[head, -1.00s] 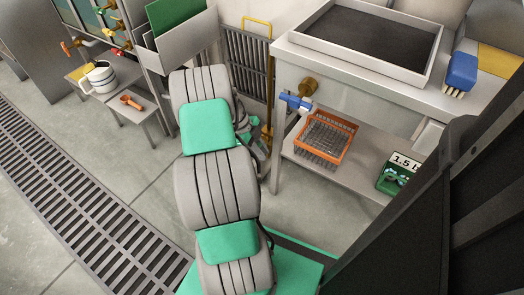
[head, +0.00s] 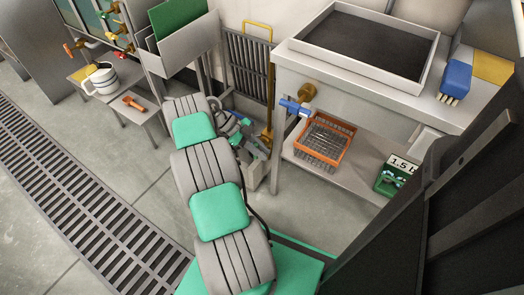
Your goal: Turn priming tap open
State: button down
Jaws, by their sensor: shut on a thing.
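My gripper (head: 241,126) is partly in view beyond my arm, low in the corner between the rack and the bench. It is small and partly hidden by my wrist, and it appears shut on a small blue handle, seemingly the priming tap. The tap's body and its angle cannot be made out.
An orange wire basket (head: 325,142) and a green box with a 1.5 label (head: 393,180) stand on the bench's lower shelf.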

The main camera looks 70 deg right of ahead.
dwell(0.3)
jog(key=c, duration=1.3)
grip_release()
jog(key=shift+c, duration=0.2)
